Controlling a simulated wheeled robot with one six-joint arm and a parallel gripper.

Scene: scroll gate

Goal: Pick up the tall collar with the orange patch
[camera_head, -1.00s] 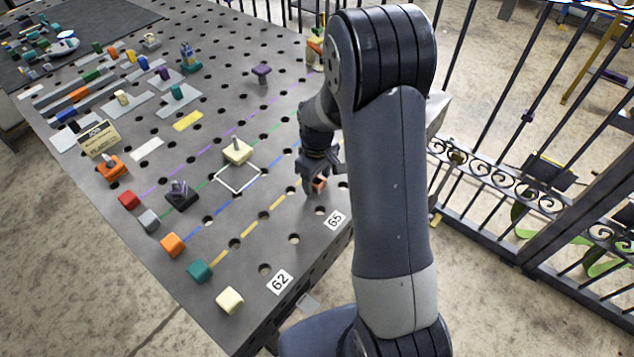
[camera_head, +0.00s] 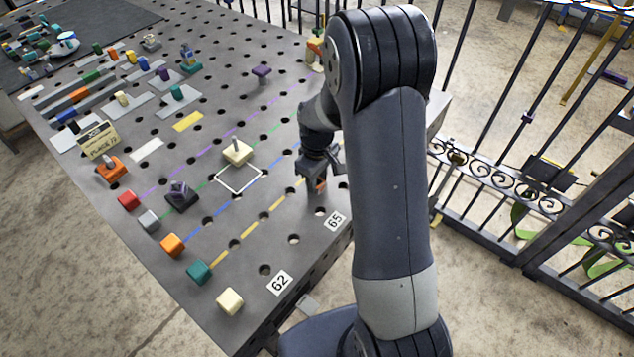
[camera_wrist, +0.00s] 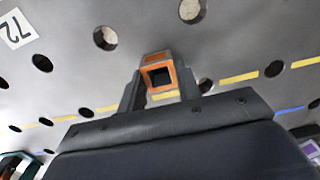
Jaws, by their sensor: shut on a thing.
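The tall collar is a grey square tube with an orange patch and an orange-edged square opening, seen between the fingers in the wrist view (camera_wrist: 158,59). In the head view only a small orange bit of the collar (camera_head: 320,185) shows, low between the fingers. My gripper (camera_head: 317,183) is shut on the collar, near the right edge of the table; its fingers also show on both sides of the collar in the wrist view (camera_wrist: 161,86). Most of the collar is hidden by the fingers in the head view. I cannot tell whether it touches the table.
The perforated grey table (camera_head: 240,215) has dashed coloured lines and a white square outline. A cream block with a peg (camera_head: 237,152) and a dark block with a peg (camera_head: 181,194) stand left of my gripper. Several coloured cubes line the front left edge. A metal fence (camera_head: 520,130) stands right.

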